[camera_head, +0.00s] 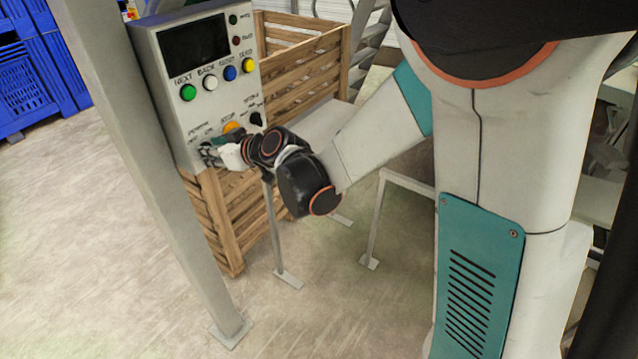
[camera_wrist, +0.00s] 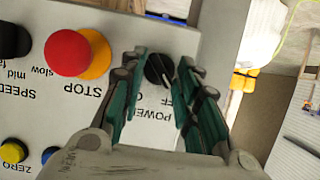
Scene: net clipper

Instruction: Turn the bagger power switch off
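The power switch is a black rotary knob (camera_wrist: 158,70) on the grey control panel (camera_wrist: 210,45), with the upside-down POWER label below it in the wrist view. A pale mark runs slantwise on the knob; which setting it indicates I cannot tell. My gripper (camera_wrist: 163,62) is open, with one green-and-black finger on each side of the knob. A gap shows between the knob and each finger. The fingers partly cover the lettering. In the head view my gripper (camera_head: 217,150) is at the lower part of the control box (camera_head: 165,100) and hides the knob.
A red STOP button (camera_wrist: 68,53) on an orange-yellow base is close left of the fingers in the wrist view. The black speed knob (camera_head: 256,118) and several coloured buttons share the panel. A grey post (camera_head: 150,150) stands left; a wooden crate (camera_head: 300,60) is behind.

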